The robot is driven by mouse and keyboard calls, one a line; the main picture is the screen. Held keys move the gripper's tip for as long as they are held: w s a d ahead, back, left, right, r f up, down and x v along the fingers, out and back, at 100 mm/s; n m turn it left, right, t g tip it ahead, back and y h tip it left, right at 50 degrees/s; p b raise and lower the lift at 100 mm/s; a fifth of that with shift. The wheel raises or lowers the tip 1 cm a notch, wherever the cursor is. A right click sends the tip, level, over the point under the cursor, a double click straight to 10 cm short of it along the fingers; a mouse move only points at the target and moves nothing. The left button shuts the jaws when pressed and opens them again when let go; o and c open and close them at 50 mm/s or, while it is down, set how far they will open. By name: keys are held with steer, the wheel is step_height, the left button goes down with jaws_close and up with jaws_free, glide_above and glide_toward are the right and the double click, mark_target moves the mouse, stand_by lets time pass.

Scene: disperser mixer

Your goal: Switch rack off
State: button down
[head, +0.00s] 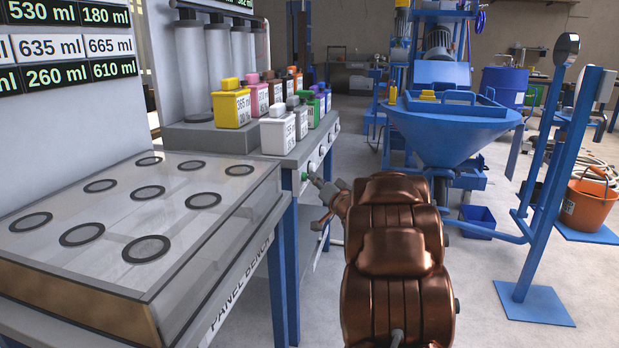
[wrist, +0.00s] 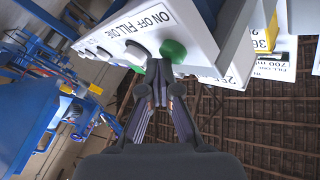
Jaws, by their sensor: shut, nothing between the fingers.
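The rack (head: 300,160) is a grey bench with bottles and clear cylinders; its front panel carries a row of round buttons. In the wrist view the panel (wrist: 190,25) shows inverted lettering that includes "ON OFF FILL ONE". A green button (wrist: 173,50) is at the ON end, and it also shows in the head view (head: 305,176). A pale button (wrist: 135,52) is beside it. My gripper (wrist: 158,66) is shut and empty, its tips just in front of the panel by the green button, overlapping its lower edge in the picture. I cannot tell whether they touch it.
A clear-topped panel bench (head: 120,225) stands at the near left. Several labelled bottles (head: 278,132) stand on the rack. A blue hopper (head: 450,130) and a blue post (head: 555,190) are to the right. Grey floor is free between the rack and the hopper.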

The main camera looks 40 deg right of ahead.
steer(key=shift+s+d+p, duration=0.15)
steer(key=shift+s+p, duration=0.1)
steer(key=shift+p, duration=0.1)
steer(key=s+d+p, duration=0.3)
steer(key=s+p, duration=0.2)
steer(key=shift+d, duration=0.25)
stand_by(0.4)
stand_by(0.4)
